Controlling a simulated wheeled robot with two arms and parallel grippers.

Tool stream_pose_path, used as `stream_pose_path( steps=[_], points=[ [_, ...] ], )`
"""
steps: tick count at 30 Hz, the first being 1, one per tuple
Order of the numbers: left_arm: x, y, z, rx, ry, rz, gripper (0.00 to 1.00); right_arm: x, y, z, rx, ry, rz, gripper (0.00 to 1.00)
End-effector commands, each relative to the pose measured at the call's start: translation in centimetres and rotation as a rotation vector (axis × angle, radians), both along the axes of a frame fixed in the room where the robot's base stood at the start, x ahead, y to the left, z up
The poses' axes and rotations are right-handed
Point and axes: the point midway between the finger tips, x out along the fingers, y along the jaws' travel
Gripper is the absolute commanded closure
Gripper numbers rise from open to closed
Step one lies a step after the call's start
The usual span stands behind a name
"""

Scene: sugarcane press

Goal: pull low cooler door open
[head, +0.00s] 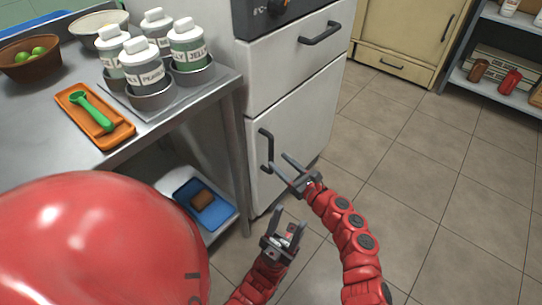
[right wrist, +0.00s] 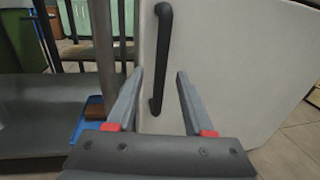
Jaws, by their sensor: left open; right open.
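The low cooler door (head: 293,137) is white and looks shut, below a white upper front with its own dark handle (head: 320,34). The low door's black upright handle (head: 268,150) is near its left edge. My right gripper (head: 277,161) is open at the handle's lower part. In the right wrist view, the handle (right wrist: 163,45) shows between the open fingers (right wrist: 161,74) and beyond them; I cannot tell whether they reach around it. The door panel (right wrist: 225,60) fills the middle and right there. My left gripper (head: 290,216) is open and empty, lower and nearer me.
A metal table (head: 200,105) on the left carries labelled jars (head: 190,46) and an orange tray (head: 75,100). A blue tray (head: 217,215) lies on its lower shelf, by the door's left side. The tiled floor (head: 430,170) to the right is clear.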

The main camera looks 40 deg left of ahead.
Motion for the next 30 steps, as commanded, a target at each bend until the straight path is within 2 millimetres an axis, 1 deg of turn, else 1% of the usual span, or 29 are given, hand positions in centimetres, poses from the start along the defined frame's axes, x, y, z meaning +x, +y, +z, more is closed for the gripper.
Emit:
stream_pose_path(
  steps=[1, 4, 12, 18, 26, 27, 29, 30],
  points=[
    [0.0, 0.0, -0.4, 0.003, -0.002, 0.000, 0.50, 0.4, 0.7, -0.1, 0.001, 0.001, -0.005, 0.48],
    [-0.1, 0.0, -0.8, 0.009, -0.007, 0.000, 0.50, 0.7, 2.1, 0.0, 0.003, 0.001, -0.004, 0.48],
    [-0.3, 0.0, -1.6, 0.027, -0.020, 0.001, 0.50, 1.5, 4.3, -0.2, 0.002, 0.002, -0.005, 0.48],
    [-0.4, 0.0, -1.8, 0.031, -0.024, 0.001, 0.50, 1.5, 5.1, -0.1, -0.001, 0.001, -0.003, 0.48],
    [-0.4, 0.0, -1.8, 0.031, -0.025, 0.002, 0.50, 1.5, 5.1, -0.1, -0.002, 0.002, -0.002, 0.48],
    [-0.4, 0.0, -1.8, 0.031, -0.025, 0.002, 0.50, 1.5, 5.1, -0.1, -0.002, 0.002, -0.002, 0.50],
    [-0.4, 0.0, -1.7, 0.031, -0.025, 0.002, 0.50, 1.5, 5.1, -0.1, -0.001, 0.001, -0.002, 0.60],
    [-0.4, 0.0, -1.8, 0.031, -0.025, 0.002, 0.50, 1.5, 5.1, -0.1, -0.001, 0.001, -0.002, 0.68]
  ],
)
